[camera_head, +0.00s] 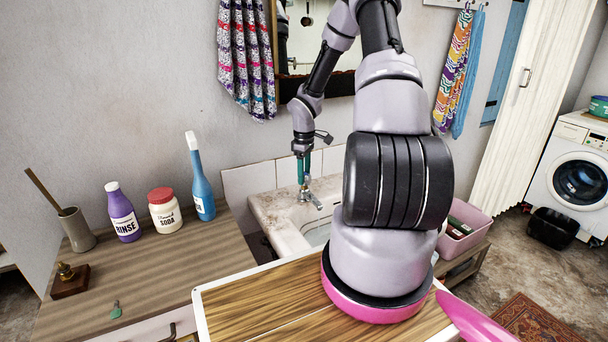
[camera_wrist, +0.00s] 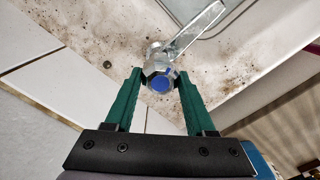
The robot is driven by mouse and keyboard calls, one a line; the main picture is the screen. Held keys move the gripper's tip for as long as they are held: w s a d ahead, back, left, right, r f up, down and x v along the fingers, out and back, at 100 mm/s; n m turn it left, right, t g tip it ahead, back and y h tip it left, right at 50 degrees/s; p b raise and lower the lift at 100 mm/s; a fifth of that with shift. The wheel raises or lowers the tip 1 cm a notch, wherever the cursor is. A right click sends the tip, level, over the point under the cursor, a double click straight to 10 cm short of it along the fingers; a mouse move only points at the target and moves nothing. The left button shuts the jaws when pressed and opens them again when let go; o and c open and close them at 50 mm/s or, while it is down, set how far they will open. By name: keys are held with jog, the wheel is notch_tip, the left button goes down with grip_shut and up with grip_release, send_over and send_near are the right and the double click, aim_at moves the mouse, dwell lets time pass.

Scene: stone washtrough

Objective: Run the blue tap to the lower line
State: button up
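The tap (camera_head: 311,197) is chrome and stands on the back ledge of the stone trough (camera_head: 281,226). In the wrist view its blue-marked top (camera_wrist: 160,83) lies between the fingertips, with the spout (camera_wrist: 196,32) pointing up and right. My gripper (camera_wrist: 159,77) has two green fingers, set apart, one on each side of the tap's top; I cannot tell whether they touch it. In the head view my gripper (camera_head: 304,170) points down over the tap. My arm hides much of the trough. No level line can be made out, and no running water is visible.
White tiles (camera_head: 247,181) line the wall behind the trough. A wooden counter on the left holds a blue bottle (camera_head: 202,183), a soda jar (camera_head: 165,212) and a purple rinse bottle (camera_head: 123,214). A pink tub (camera_head: 463,229) stands right of my arm.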

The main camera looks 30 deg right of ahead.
grip_shut()
jog(key=m, duration=0.3)
jog(key=shift+m, duration=0.3)
jog(key=o, duration=0.7)
grip_release()
jog(key=shift+r, duration=0.1)
notch_tip(320, 180, up, 11)
jog(key=shift+w+f, duration=0.1)
jog(key=shift+f, duration=0.05)
